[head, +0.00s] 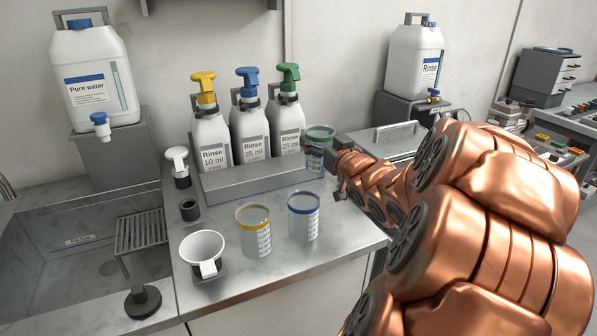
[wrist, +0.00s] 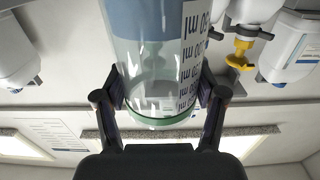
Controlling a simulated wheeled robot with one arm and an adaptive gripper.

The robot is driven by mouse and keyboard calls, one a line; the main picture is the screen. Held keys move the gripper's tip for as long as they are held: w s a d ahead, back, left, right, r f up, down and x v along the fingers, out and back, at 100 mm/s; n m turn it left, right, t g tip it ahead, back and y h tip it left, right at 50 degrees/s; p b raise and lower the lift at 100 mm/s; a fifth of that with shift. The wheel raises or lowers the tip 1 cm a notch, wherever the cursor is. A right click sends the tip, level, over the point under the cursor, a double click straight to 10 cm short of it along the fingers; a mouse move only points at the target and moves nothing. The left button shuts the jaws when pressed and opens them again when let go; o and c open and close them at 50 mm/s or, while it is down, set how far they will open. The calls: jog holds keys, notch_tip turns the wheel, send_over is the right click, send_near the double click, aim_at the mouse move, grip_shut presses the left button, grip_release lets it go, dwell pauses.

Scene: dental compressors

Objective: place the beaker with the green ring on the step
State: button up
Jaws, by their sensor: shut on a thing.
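The beaker with the green ring (head: 317,157) is clear, with white graduation marks. My gripper (head: 335,170) is shut on it, just right of the green-pump bottle. In the wrist view the beaker (wrist: 158,85) stands between both fingers (wrist: 160,103), with its green ring at the lower end of the picture and its marks upside down. I cannot tell whether its base is clear of the surface. A long grey step-like ledge (head: 255,181) runs in front of the pump bottles; whether this is the task's step is not clear.
Yellow, blue and green pump bottles (head: 249,132) stand behind the ledge. A sink (head: 70,235) lies left. The counter's front right is clear.

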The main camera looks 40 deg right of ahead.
jog(key=shift+w+d+f, duration=0.15)
jog(key=shift+w+f, duration=0.1)
jog(key=shift+f, duration=0.1)
jog(key=x, duration=0.5)
jog(key=d+x, duration=0.1)
jog(key=x, duration=0.4)
jog(key=d+f+x, duration=0.1)
jog(key=x, duration=0.4)
jog(key=shift+s+f, duration=0.1)
jog(key=shift+s, duration=0.25)
jog(key=shift+w+d+f, duration=0.1)
jog(key=shift+w+f, duration=0.1)
jog(key=shift+f, duration=0.1)
jog(key=shift+s+f, duration=0.1)
jog(key=shift+f, duration=1.4)
jog(key=shift+f, duration=0.15)
jog(key=o, duration=1.3)
